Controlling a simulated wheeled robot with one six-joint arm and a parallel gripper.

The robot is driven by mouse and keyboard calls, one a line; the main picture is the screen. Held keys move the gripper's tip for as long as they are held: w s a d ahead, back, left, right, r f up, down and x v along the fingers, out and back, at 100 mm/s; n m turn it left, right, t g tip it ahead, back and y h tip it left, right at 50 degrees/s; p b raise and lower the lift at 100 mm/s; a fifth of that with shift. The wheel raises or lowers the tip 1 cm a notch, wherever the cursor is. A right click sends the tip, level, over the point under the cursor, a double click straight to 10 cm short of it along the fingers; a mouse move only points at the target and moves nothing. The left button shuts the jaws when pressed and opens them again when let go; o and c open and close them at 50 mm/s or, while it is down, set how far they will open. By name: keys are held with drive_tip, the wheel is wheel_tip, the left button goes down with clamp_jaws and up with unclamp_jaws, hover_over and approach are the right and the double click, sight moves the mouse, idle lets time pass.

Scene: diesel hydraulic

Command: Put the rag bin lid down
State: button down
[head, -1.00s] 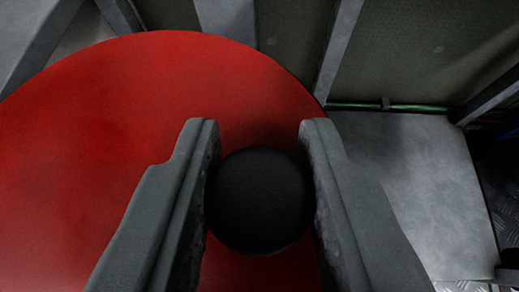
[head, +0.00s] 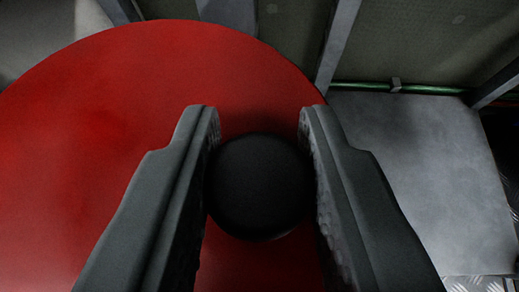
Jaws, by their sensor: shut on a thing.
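The rag bin lid (head: 95,140) is a large round red disc that fills the left and middle of the head view. Its black round knob (head: 258,187) stands at the lower middle. My gripper (head: 258,125) is shut on the knob, with one grey finger along each side of it. The lid's lower and left edges run out of the picture. The bin under the lid is hidden, so I cannot tell whether the lid rests on anything.
A grey flat panel (head: 415,170) lies to the right of the lid. A dark wall with grey posts (head: 335,50) stands behind, with a green pipe (head: 430,88) along its foot. Tread plate floor (head: 478,284) shows at the bottom right.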

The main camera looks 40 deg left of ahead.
drive_tip(key=shift+f, duration=0.5)
drive_tip(key=c, duration=1.1)
unclamp_jaws()
drive_tip(key=shift+o, duration=0.2)
drive_tip(key=v, duration=1.7)
drive_tip(key=s+d+r+m+t+h, duration=0.2)
drive_tip(key=d+r+t+h, duration=0.1)
drive_tip(key=r, duration=1.3)
drive_tip(key=s+d+r+m+t+h, duration=0.1)
drive_tip(key=s+d+r+t+h, duration=0.15)
drive_tip(key=r, duration=1.45)
drive_tip(key=s+r+m+t+h, duration=0.2)
drive_tip(key=s+r+m, duration=0.2)
drive_tip(key=s+r, duration=1.6)
drive_tip(key=shift+s+d+r, duration=0.3)
drive_tip(key=shift+s+r, duration=0.1)
drive_tip(key=shift+s, duration=0.6)
